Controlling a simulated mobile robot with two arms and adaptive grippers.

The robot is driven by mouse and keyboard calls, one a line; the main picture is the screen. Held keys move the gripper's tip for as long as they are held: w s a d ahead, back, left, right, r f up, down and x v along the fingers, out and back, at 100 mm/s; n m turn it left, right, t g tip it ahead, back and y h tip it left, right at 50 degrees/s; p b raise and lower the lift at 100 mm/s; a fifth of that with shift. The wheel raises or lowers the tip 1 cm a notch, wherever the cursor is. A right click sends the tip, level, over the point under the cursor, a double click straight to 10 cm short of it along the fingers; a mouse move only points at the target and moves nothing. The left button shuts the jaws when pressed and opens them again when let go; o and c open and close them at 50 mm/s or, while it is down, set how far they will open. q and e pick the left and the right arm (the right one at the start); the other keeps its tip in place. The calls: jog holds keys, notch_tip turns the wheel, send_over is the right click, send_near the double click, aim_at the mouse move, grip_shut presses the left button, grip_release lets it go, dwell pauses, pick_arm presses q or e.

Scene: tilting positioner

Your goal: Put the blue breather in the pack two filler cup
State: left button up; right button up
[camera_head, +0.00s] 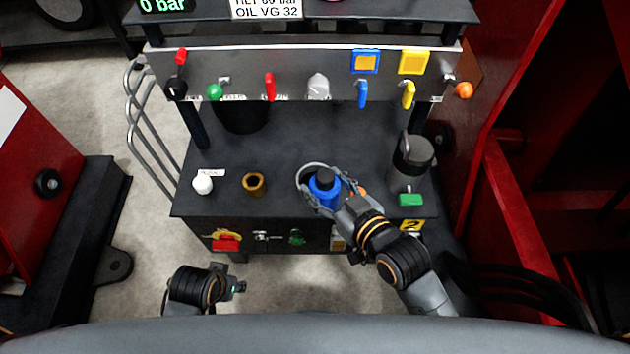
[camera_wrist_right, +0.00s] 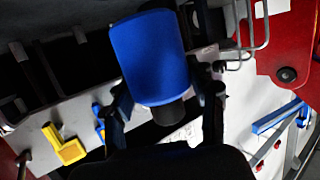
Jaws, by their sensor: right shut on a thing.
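The blue breather (camera_head: 324,190) is a blue cylinder with a dark top, held over the front of the dark bench. My right gripper (camera_head: 330,186) is shut on it. The wrist view shows the breather (camera_wrist_right: 150,58) between the two fingers, its dark stub towards the palm. A brass, hexagonal open cup (camera_head: 255,184) stands on the bench to the left of the breather, apart from it. A pale grey ring shows around the breather; I cannot tell whether it is finger or fitting. My left gripper (camera_head: 238,287) is low at the left, away from the bench; its jaws are unclear.
A white knob (camera_head: 203,184) stands left of the brass cup. A yellow "2" label (camera_head: 411,226) is on the front. A panel of coloured levers (camera_head: 300,75) spans the back.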

pick_arm(q)
jog(key=w+b+v, duration=0.1)
jog(key=b+v, duration=0.3)
jog(key=v, duration=0.5)
pick_arm(e)
jog(key=w+f, duration=0.3)
jog(key=w+a+f, duration=0.1)
jog(key=w+f, duration=0.2)
jog(key=w, duration=0.1)
jog(key=w+a+f, duration=0.1)
jog(key=w+f, duration=0.2)
jog(key=w, duration=0.1)
jog(key=shift+f+b, duration=0.25)
jog(key=shift+b, duration=0.15)
notch_tip(320, 180, down, 2)
jog(key=shift+d+b, duration=0.1)
jog(key=shift+b, duration=0.35)
pick_arm(q)
jog(key=w+d+r+t+h, duration=0.1)
jog(key=w+d+t, duration=0.1)
jog(key=w+t, duration=0.2)
jog(key=shift+w+r, duration=0.2)
jog(key=shift+w, duration=1.05)
jog(key=shift+w, duration=0.1)
pick_arm(e)
jog(key=shift+f, duration=0.15)
